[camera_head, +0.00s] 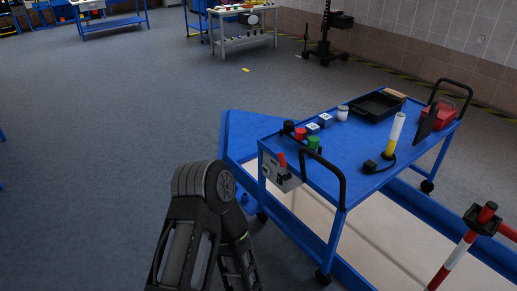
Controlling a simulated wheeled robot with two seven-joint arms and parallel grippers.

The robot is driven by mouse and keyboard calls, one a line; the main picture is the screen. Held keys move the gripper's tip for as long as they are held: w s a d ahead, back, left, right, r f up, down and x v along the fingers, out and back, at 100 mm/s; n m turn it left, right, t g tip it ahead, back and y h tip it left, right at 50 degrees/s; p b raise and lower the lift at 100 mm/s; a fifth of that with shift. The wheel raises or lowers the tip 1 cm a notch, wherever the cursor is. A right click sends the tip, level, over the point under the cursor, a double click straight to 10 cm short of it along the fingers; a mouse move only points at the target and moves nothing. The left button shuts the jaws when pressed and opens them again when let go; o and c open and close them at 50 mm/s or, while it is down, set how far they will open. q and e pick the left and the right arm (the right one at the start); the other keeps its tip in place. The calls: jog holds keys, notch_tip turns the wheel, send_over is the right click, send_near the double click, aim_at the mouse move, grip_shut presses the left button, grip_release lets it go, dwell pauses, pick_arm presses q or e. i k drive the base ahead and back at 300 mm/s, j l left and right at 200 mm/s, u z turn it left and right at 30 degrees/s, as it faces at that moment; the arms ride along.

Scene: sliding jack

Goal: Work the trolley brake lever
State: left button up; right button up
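The blue trolley (330,225) stands right of centre in the head view, with a black push handle at each end. The brake lever (282,160) has a red grip and stands up from a grey plate (280,178) on the trolley's near left end. One of my dark arm links (205,195) rises from the bottom edge, left of the trolley and apart from the lever in the picture. No gripper fingers show, so neither gripper is in view. Nothing of mine is seen touching the lever.
The trolley top holds a black tray (376,106), small coloured jars, a white-and-yellow cylinder (395,135) and a red box (439,115). A red-and-white pole (455,258) stands at lower right. Workbenches (242,35) are far back. The grey floor at left is clear.

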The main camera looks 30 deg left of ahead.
aim_at(287, 176)
jog(key=j+z, duration=0.15)
jog(key=j, duration=0.85)
jog(key=j+z, duration=0.1)
jog(key=j, duration=0.9)
jog(key=k+j+z, duration=0.15)
jog(key=j, duration=0.85)
